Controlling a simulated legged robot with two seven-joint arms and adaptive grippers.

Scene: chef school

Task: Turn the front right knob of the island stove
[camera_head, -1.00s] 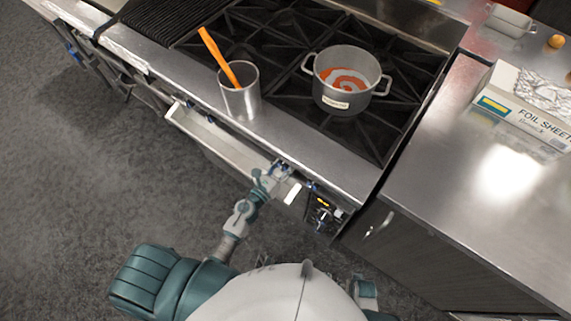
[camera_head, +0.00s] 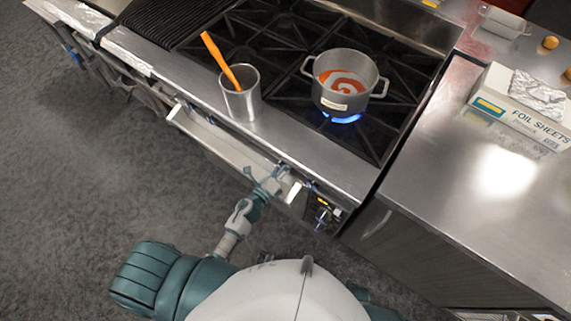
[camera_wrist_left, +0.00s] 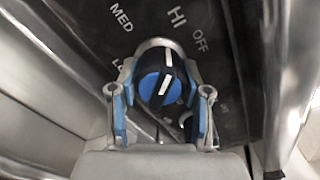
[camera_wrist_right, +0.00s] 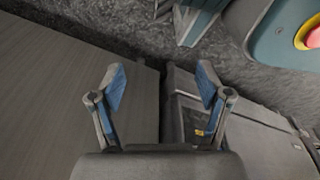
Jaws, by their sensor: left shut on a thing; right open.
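The island stove (camera_head: 330,165) has a front panel with knobs. In the left wrist view, a black knob with a blue face (camera_wrist_left: 158,88) and white marker sits between the fingers of my left gripper (camera_wrist_left: 161,100), which is shut on it. The marker points roughly up, toward the HI side of the printed dial. In the head view my left gripper (camera_head: 270,184) is at the stove's front panel; the knob is hard to make out there. A grey pot (camera_head: 342,95) stands on a burner with a blue flame (camera_head: 344,118) under it. My right gripper (camera_wrist_right: 160,85) is open and empty.
A metal cup (camera_head: 240,97) with an orange utensil (camera_head: 218,58) stands on the stove's front ledge. A steel counter (camera_head: 470,190) with a foil box (camera_head: 510,112) adjoins on the right. A display panel (camera_head: 323,211) is right of my left gripper. The floor at left is clear.

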